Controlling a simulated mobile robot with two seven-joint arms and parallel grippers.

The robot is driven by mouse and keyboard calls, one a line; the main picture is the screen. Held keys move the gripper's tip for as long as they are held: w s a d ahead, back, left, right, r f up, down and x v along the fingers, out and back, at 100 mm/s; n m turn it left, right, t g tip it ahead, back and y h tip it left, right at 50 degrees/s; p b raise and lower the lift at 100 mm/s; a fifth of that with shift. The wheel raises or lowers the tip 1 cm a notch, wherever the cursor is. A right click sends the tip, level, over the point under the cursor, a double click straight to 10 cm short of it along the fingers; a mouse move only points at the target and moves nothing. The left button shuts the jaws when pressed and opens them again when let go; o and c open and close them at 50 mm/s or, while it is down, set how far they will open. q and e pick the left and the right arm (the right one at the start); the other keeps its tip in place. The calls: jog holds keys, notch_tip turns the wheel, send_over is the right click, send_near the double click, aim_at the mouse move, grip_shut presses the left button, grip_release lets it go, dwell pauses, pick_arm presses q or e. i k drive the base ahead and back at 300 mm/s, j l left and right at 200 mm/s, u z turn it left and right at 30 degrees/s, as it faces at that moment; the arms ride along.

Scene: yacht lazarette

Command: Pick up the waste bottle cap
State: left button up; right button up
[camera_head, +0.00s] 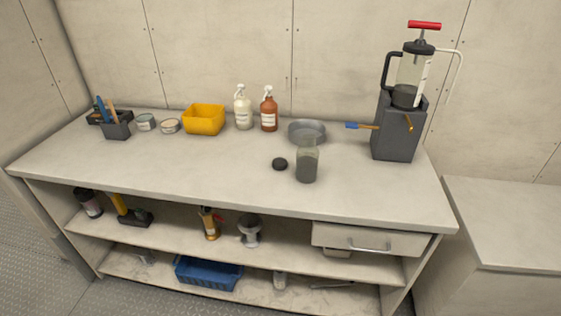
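A small black round cap (280,164) lies flat on the light worktop. Just to its right stands an upright clear bottle (307,162) with dark grey contents in its lower part. The bottle's top appears uncapped. The cap and the bottle are apart, with a narrow gap between them. Neither of my grippers shows in the head view.
The worktop (200,165) is clear left and front of the cap. A grey round pan (307,127) sits behind the bottle. A dark block with a pump canister (411,80) stands right. Two spray bottles (243,108) and a yellow bin (204,119) stand at the back.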

aim_at(279, 164)
jog(key=i+j+z, duration=0.25)
jog(key=j, duration=0.35)
jog(key=i+j+z, duration=0.25)
jog(key=j, duration=0.35)
jog(key=j+z, duration=0.3)
jog(key=j, duration=0.35)
jog(key=j+z, duration=0.25)
jog(key=j, duration=0.45)
jog(key=i, duration=0.05)
